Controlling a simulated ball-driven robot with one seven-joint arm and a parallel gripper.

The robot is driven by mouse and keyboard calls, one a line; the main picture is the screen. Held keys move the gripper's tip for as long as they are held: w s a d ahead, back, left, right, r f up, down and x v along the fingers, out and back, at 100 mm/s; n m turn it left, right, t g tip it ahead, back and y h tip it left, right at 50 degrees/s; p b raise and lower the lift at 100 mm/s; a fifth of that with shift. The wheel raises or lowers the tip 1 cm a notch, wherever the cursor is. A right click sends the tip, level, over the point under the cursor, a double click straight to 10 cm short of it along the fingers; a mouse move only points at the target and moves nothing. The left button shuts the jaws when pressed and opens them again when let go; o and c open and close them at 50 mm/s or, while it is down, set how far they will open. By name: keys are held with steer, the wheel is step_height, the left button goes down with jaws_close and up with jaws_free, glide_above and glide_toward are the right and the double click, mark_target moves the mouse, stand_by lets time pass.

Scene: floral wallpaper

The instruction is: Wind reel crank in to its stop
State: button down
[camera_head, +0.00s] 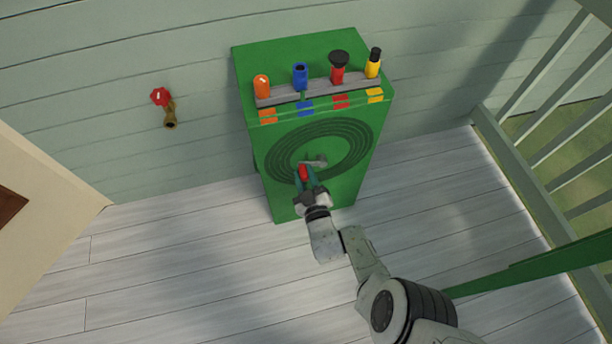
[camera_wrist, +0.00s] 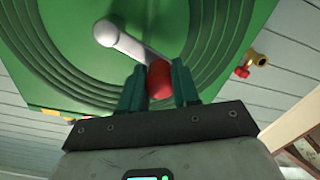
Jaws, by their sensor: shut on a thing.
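The green reel cabinet (camera_head: 290,199) stands against the wall, with a ringed round face on its front. The reel crank is a grey arm (camera_head: 317,161) at the middle of the rings, with a red knob (camera_head: 303,172) at its lower left end. My gripper (camera_head: 305,177) is shut on the red knob. In the wrist view the crank arm (camera_wrist: 128,42) runs from its hub at upper left down to the red knob (camera_wrist: 159,80), which sits between my two teal fingers (camera_wrist: 160,88). The fingers partly hide the knob.
Orange (camera_head: 262,86), blue (camera_head: 300,75), red-and-black (camera_head: 338,68) and yellow (camera_head: 373,64) nozzles stand in a grey rack on the cabinet top. A brass tap with a red handle (camera_head: 161,97) is on the wall at left. A railing (camera_head: 530,190) borders the right; the plank floor at left is clear.

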steer(key=c, duration=0.8)
jaws_free()
steer(key=shift+p+v, duration=2.9)
steer(key=shift+v, duration=2.55)
